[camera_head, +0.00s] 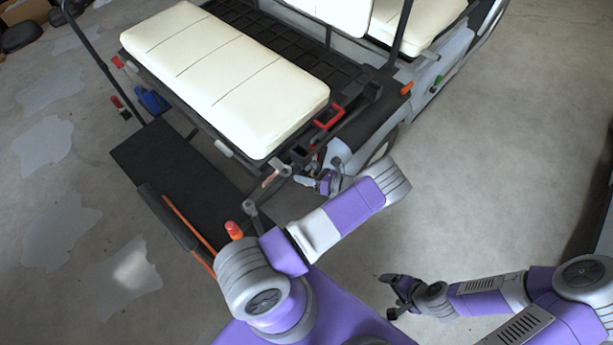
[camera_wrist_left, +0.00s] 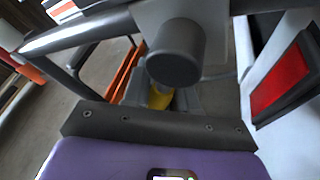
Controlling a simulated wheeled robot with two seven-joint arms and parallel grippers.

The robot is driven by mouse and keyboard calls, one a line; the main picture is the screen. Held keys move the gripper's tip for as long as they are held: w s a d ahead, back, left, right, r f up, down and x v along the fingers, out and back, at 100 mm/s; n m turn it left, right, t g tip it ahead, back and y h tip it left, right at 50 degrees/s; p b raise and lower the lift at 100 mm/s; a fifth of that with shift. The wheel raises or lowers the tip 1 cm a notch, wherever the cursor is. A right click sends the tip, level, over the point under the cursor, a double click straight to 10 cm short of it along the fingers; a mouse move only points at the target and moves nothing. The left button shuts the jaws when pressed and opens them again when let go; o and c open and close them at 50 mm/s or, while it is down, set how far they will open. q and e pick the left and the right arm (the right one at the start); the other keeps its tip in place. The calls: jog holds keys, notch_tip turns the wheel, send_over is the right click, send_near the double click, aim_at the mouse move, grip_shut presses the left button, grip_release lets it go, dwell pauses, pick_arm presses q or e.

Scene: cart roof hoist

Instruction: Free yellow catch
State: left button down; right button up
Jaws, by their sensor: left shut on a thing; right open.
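The yellow catch (camera_wrist_left: 159,98) shows only as a small patch in the left wrist view, below a dark grey round knob (camera_wrist_left: 175,54) that hides part of it. My left gripper (camera_head: 322,181) is at the rear corner of the cart, under the cream seat, partly hidden by the frame and my own arm. Its grey fingers appear on both sides of the yellow patch, shut on it. In the head view the catch cannot be made out. My right gripper (camera_head: 392,294) is open and empty over the bare floor, away from the cart.
The cart's cream rear seat (camera_head: 225,75) and black footboard (camera_head: 180,170) lie left of my left gripper. In the left wrist view a grey tube (camera_wrist_left: 85,33) crosses above, and a red reflector (camera_wrist_left: 281,83) is close right. Floor at right is clear.

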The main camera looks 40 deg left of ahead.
pick_arm(q)
jog(key=shift+s+r+m, duration=0.1)
jog(key=shift+s+m, duration=0.05)
jog(key=shift+m, duration=0.15)
dwell(0.4)
jog(key=c, duration=1)
grip_release()
jog(key=shift+o, duration=0.2)
jog(key=v, duration=0.7)
jog(key=shift+d+p, duration=0.3)
jog(key=shift+c, duration=0.5)
